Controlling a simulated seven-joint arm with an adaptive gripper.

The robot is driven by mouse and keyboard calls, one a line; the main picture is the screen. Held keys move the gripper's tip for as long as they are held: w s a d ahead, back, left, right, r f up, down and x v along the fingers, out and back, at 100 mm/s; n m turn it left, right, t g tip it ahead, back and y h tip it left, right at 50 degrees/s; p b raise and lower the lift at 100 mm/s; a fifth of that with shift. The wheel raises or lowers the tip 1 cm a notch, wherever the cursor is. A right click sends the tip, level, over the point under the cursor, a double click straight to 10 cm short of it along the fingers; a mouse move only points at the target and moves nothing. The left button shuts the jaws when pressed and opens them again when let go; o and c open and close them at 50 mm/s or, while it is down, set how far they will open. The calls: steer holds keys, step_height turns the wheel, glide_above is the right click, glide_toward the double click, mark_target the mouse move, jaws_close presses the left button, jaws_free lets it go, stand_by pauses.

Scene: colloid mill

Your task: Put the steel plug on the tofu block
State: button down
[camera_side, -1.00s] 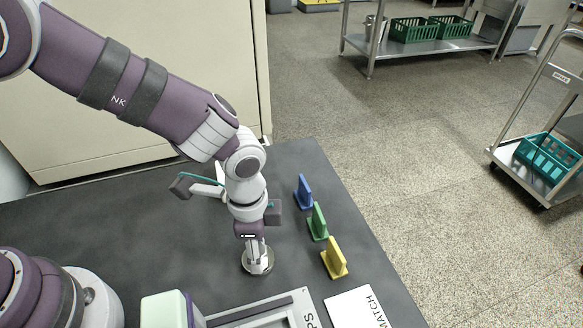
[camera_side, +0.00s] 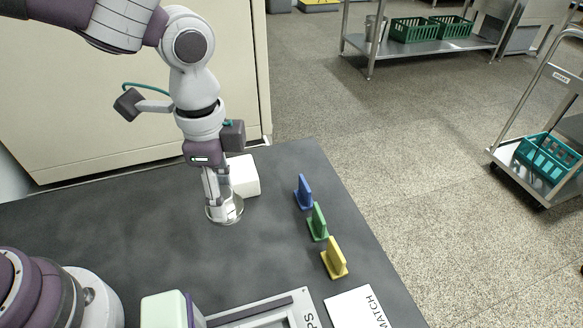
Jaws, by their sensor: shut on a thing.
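My gripper (camera_side: 221,200) points down and is shut on the steel plug (camera_side: 229,216), a shiny round piece with a wide disc-like base. I cannot tell how far the plug is above the table. A white block (camera_side: 246,174), which looks like the tofu block, stands on the table just behind and to the right of my gripper. Its left part is hidden by the gripper. The plug is in front of the block in the picture, not on top of it.
Blue (camera_side: 304,192), green (camera_side: 317,222) and yellow (camera_side: 334,259) upright pieces stand along the table's right side. A white card (camera_side: 357,309) marked MATCH, a grey frame (camera_side: 262,312) and a pale-topped box (camera_side: 164,309) are at the front. The dark table's middle is clear.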

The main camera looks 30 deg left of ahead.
steer(key=s+a, duration=0.4)
steer(key=a, duration=0.6)
glide_above(236, 169)
steer(key=shift+s+f+m, duration=0.25)
steer(key=shift+f+m, duration=0.15)
steer(key=shift+f, duration=0.6)
steer(key=shift+w+f, duration=0.15)
steer(key=shift+f, duration=1.6)
steer(key=c, duration=0.8)
jaws_free()
steer(key=shift+f, duration=0.15)
